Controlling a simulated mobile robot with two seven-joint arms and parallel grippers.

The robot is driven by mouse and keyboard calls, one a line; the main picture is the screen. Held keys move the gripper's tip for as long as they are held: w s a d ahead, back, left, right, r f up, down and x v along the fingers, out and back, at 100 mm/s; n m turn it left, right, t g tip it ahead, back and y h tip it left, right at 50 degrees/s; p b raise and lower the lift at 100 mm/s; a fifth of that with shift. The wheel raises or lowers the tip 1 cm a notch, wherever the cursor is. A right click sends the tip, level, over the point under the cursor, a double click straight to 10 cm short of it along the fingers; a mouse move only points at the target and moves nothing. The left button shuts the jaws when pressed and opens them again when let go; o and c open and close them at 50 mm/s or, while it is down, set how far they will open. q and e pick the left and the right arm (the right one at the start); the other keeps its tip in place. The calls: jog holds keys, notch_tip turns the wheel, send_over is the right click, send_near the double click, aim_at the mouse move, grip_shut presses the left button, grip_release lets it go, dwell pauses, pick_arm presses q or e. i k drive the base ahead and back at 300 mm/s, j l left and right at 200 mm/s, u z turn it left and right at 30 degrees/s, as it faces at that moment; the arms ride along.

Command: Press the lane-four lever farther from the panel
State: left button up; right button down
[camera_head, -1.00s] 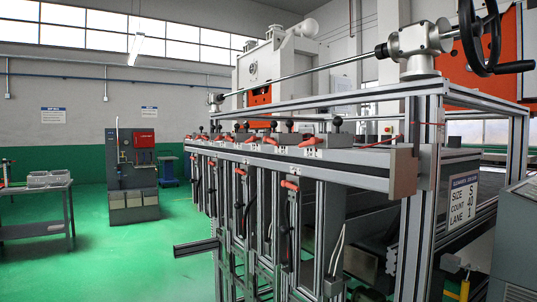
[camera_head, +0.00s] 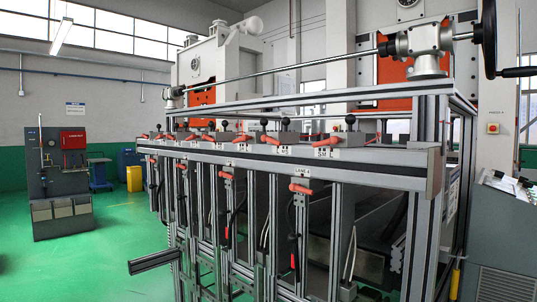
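A metal-framed machine fills the middle and right, with a long front rail (camera_head: 390,165). Several black-knobbed levers stand in a row along its top, including a near one (camera_head: 350,120), a second (camera_head: 285,123) and others farther left (camera_head: 224,125). Red-orange handles sit below them, such as one on the rail (camera_head: 326,153) and one on a lower upright (camera_head: 302,190). A grey console panel (camera_head: 505,195) stands at the right edge. Neither of my grippers is in view.
A horizontal bar (camera_head: 155,261) juts left from the machine's lower frame. A shaft with a handwheel (camera_head: 489,38) runs above it. A grey cabinet (camera_head: 58,182) and a yellow bin (camera_head: 134,178) stand at the back left. The green floor (camera_head: 110,250) at left is clear.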

aim_at(264, 139)
jog(key=i+j+z, duration=0.15)
jog(key=j, duration=0.15)
jog(key=i+j+z, duration=0.15)
jog(key=j, duration=0.2)
jog(key=i+j+z, duration=0.15)
jog(key=j, duration=0.2)
jog(key=i+j, duration=0.15)
jog(key=j, duration=0.15)
jog(key=i+j+z, duration=0.1)
jog(key=j, duration=0.2)
jog(key=i+j, duration=0.15)
jog(key=j, duration=0.15)
